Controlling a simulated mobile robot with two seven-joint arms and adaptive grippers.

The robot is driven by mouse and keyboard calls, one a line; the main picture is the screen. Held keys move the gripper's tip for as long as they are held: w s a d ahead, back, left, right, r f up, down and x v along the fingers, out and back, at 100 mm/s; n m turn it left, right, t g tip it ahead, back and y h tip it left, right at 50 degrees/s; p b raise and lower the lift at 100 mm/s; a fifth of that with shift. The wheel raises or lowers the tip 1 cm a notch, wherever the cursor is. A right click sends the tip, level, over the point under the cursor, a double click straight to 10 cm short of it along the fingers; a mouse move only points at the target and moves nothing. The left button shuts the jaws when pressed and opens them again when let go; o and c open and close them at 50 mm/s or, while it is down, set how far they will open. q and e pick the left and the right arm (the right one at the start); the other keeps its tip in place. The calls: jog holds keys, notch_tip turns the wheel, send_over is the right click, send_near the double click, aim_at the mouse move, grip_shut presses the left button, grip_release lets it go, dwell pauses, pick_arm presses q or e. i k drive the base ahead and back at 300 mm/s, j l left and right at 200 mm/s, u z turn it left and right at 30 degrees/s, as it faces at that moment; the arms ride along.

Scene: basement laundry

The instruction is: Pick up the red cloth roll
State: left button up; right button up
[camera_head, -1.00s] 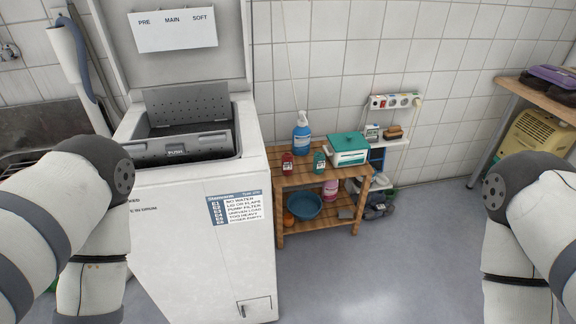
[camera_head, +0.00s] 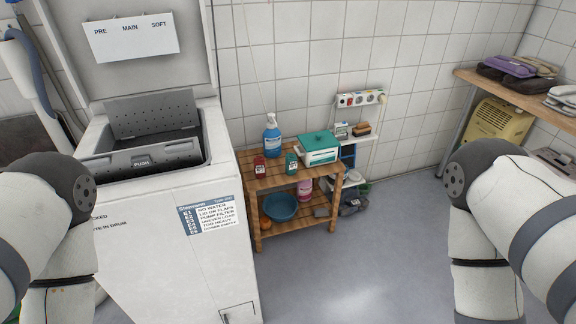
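I cannot make out a red cloth roll in the head view. A small red labelled container (camera_head: 260,166) on the wooden shelf's top looks like a bottle. Folded cloths in purple (camera_head: 512,66) and brown (camera_head: 500,78) lie on a shelf at the far right. My arm links show at the left and right edges, but both grippers are out of the picture.
A top-loading washer (camera_head: 170,230) with its lid up stands at left. The wooden shelf (camera_head: 290,178) beside it holds a blue spray bottle (camera_head: 272,136), a teal-lidded box (camera_head: 320,150) and a blue basin (camera_head: 280,207). Grey floor (camera_head: 370,270) is clear in front.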

aim_at(258, 162)
jog(key=i+l+u, duration=0.1)
jog(key=i+l, duration=0.35)
jog(key=l, duration=0.2)
jog(key=i+l+u, duration=0.15)
jog(key=i+l, duration=0.25)
jog(key=l, duration=0.25)
jog(key=i+l+u, duration=0.15)
jog(key=l, duration=0.2)
jog(key=i+l+u, duration=0.1)
jog(key=l, duration=0.3)
jog(key=i+l, duration=0.25)
jog(key=i+l+u, duration=0.15)
jog(key=l, duration=0.35)
